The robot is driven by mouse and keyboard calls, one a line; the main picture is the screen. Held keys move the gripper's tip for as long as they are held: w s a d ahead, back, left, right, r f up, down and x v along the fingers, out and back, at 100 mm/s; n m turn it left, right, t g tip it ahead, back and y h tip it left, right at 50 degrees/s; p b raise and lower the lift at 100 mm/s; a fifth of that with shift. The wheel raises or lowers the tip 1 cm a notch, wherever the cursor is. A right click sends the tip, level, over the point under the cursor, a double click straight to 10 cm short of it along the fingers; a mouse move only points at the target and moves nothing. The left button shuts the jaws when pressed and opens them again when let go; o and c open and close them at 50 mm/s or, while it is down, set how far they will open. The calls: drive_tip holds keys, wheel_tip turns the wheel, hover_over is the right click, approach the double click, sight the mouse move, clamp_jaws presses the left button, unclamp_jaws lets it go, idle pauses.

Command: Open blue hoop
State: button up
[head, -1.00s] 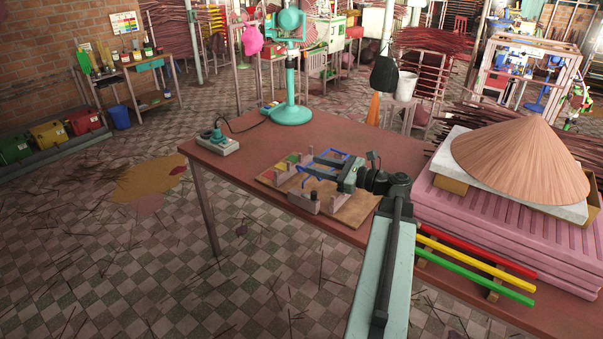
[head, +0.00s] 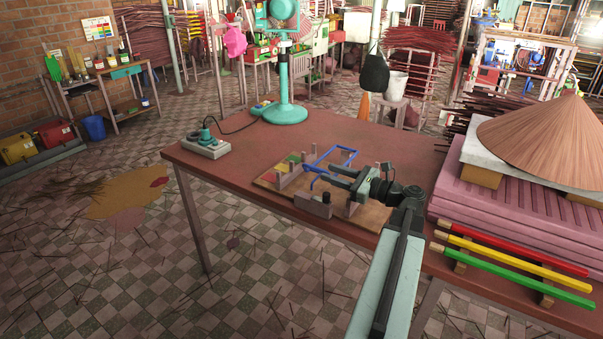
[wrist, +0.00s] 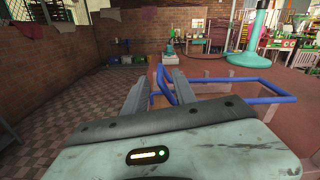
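The blue hoop (head: 336,153) is a thin bent bar frame on a wooden board fixture (head: 268,185) on the red-brown table. It lies low over the board's posts. My gripper (head: 335,174) reaches over the board from the right, at the hoop's near side. In the wrist view, the hoop's bar (wrist: 262,82) runs off to the right, and one side of it passes between my two grey fingers (wrist: 160,80). The fingers are apart with space around the bar; I see no clear grip. Part of the hoop is hidden behind my gripper.
A teal fan (head: 285,113) and a power strip (head: 206,147) stand farther left on the table (head: 340,130). A stack of pink trays (head: 500,205) with a conical hat (head: 548,140) is at right. Red, yellow and green bars (head: 520,270) lie in front of it.

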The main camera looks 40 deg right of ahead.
sight(304, 166)
drive_tip(key=x, duration=0.8)
drive_tip(key=shift+f, duration=0.1)
clamp_jaws()
drive_tip(key=shift+a+f, duration=0.1)
drive_tip(key=shift+a, duration=0.05)
idle(1.2)
